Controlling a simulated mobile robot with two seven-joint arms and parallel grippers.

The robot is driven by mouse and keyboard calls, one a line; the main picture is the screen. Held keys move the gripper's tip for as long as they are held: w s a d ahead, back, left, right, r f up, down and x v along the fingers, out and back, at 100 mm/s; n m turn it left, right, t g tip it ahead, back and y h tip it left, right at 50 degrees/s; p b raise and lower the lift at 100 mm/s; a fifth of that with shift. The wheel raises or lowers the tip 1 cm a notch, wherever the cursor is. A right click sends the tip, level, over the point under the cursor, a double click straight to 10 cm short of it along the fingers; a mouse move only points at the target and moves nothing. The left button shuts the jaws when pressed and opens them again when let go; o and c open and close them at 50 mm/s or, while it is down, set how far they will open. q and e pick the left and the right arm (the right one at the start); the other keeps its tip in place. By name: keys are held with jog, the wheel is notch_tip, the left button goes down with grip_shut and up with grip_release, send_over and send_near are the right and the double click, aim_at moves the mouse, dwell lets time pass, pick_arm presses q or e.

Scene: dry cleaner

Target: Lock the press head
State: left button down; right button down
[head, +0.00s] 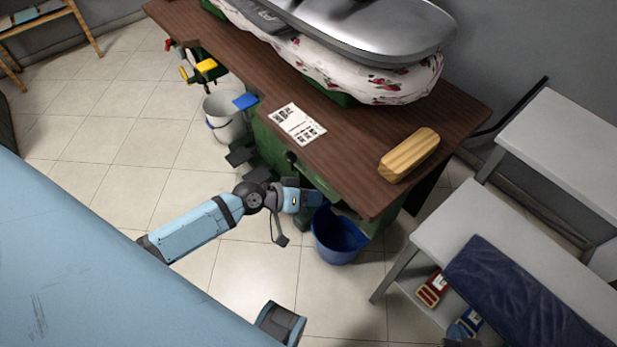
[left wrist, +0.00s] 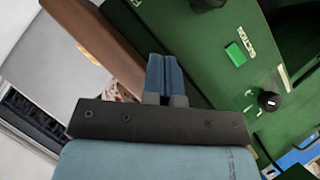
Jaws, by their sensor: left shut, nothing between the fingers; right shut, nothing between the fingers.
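The press head (head: 385,28) is a silver, rounded shell at the top of the head view. It sits low over the floral padded board (head: 395,88); I cannot tell whether they touch all along. My left gripper (head: 316,198) is shut and empty beside the green press body, below the wooden top's front edge. In the left wrist view its blue fingers (left wrist: 165,75) are together, pointing past the green panel (left wrist: 215,85). That panel carries a green button (left wrist: 236,54) and a black knob (left wrist: 269,101).
The wooden top (head: 375,190) holds a printed sheet (head: 297,123) and a wooden block (head: 409,155). A blue bucket (head: 340,238) stands under my left gripper; a white bucket (head: 224,117) is behind. Grey shelving (head: 430,232) with dark cloth (head: 520,295) is at right.

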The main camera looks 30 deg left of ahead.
aim_at(341, 208)
pick_arm(q)
jog(key=shift+w+d+f, duration=0.6)
jog(key=shift+d+f, duration=0.3)
jog(key=shift+d, duration=0.15)
jog(key=shift+w+d+f, duration=0.65)
jog(key=shift+d+f, duration=0.3)
jog(key=shift+d, duration=0.1)
jog(key=shift+w+d+f, duration=0.6)
jog(key=shift+d+f, duration=0.3)
jog(key=shift+d, duration=0.15)
